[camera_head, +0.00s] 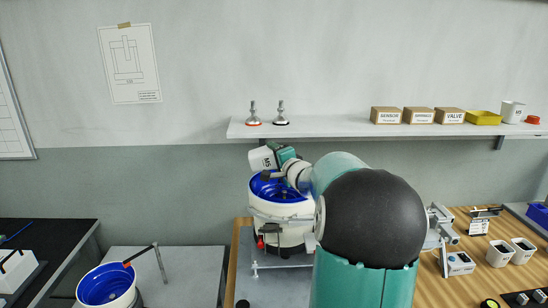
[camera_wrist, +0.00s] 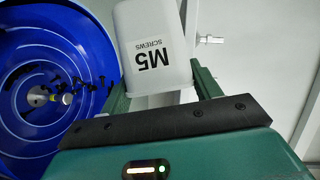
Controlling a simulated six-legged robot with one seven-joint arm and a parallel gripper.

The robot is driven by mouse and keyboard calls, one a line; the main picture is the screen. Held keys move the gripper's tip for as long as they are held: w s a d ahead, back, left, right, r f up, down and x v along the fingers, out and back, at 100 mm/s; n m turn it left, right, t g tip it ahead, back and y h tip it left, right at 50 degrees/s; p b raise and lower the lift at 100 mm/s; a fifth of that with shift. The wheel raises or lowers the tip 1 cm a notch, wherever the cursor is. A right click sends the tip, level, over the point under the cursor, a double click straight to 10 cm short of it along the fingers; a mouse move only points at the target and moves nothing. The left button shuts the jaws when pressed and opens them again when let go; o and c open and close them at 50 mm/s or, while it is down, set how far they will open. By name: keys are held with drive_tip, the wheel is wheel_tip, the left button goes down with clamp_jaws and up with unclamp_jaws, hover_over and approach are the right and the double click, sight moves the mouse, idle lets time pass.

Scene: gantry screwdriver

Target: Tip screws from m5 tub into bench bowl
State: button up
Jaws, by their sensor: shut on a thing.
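My gripper (camera_head: 275,156) is shut on the white M5 tub (camera_head: 261,159), holding it above the blue bench bowl (camera_head: 284,187) on its white-bodied stand. In the wrist view the tub (camera_wrist: 150,40), labelled "M5 SCREWS", sits between the green fingers of my gripper (camera_wrist: 160,75). The tub looks tipped over on its side in the head view; its mouth and inside are hidden. The wrist view shows the blue bowl (camera_wrist: 25,120) beside the tub, with several dark screws (camera_wrist: 80,85) over or in the bowl near its centre; I cannot tell if any are still falling.
A second blue bowl (camera_head: 105,285) stands lower left. A wall shelf (camera_head: 340,130) holds labelled boxes (camera_head: 420,116), a yellow bin (camera_head: 483,118) and another white tub (camera_head: 512,112). White cups (camera_head: 498,253) and fixtures (camera_head: 459,263) stand on the wooden bench at right. My arm hides the bench's middle.

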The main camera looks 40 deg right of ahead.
drive_tip(key=m+t+h, duration=0.1)
drive_tip(key=m, duration=0.2)
drive_tip(key=s+d+m+t, duration=0.1)
drive_tip(key=m, duration=0.3)
drive_tip(key=s+d+f+m+t+h, duration=0.1)
drive_tip(key=m, duration=0.2)
drive_tip(key=shift+d+h, duration=0.15)
drive_tip(key=shift+h, duration=0.15)
idle(1.4)
drive_tip(key=shift+r, duration=0.15)
wheel_tip(320, 180, up, 7)
idle(0.4)
drive_tip(key=n+y, duration=0.1)
drive_tip(key=n, duration=0.2)
drive_tip(key=r+n+g+y, duration=0.1)
drive_tip(key=n, duration=0.2)
drive_tip(key=shift+r+g, duration=0.15)
drive_tip(key=shift+g, duration=0.15)
